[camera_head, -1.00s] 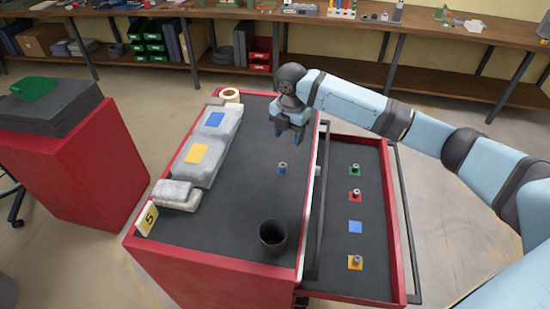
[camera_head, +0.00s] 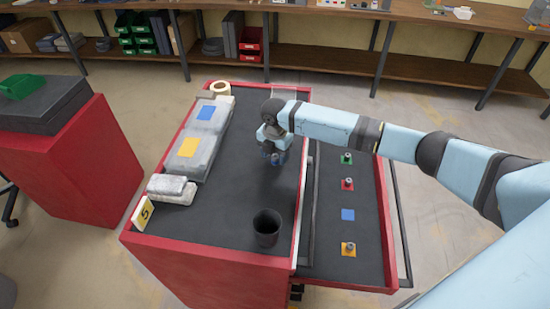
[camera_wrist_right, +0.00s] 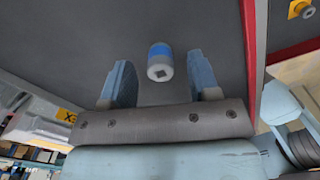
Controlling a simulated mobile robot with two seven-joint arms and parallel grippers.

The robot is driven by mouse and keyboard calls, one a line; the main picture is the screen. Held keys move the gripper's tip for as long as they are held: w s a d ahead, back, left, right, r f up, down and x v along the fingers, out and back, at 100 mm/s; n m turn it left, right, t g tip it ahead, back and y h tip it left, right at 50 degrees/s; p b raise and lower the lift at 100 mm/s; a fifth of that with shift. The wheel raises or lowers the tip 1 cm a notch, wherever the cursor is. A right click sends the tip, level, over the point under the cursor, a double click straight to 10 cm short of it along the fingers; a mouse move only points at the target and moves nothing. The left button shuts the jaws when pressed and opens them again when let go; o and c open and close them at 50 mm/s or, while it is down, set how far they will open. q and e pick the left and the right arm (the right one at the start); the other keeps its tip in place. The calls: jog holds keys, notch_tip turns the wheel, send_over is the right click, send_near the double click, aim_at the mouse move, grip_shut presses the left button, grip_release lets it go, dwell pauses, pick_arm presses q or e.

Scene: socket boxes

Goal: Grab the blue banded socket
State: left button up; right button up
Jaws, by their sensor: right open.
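The blue banded socket (camera_wrist_right: 160,61) stands on the dark top of the red cabinet in the right wrist view. It is silver with a blue band, and its square hole faces the camera. My right gripper (camera_wrist_right: 160,80) is open, with one finger on each side of the socket and a gap to both. In the head view my right gripper (camera_head: 272,156) is low over the cabinet top (camera_head: 225,215) and mostly hides the socket. My left gripper is not in view.
A black cup (camera_head: 267,228) stands near the cabinet's front edge. Grey cases (camera_head: 198,138) line the left side. The open drawer (camera_head: 368,215) on the right holds sockets on green, red and yellow squares; its blue square (camera_head: 348,214) is bare.

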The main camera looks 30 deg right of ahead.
jog(key=shift+f, duration=0.55)
jog(key=c, duration=1)
jog(key=shift+c, duration=0.2)
jog(key=shift+r, duration=0.2)
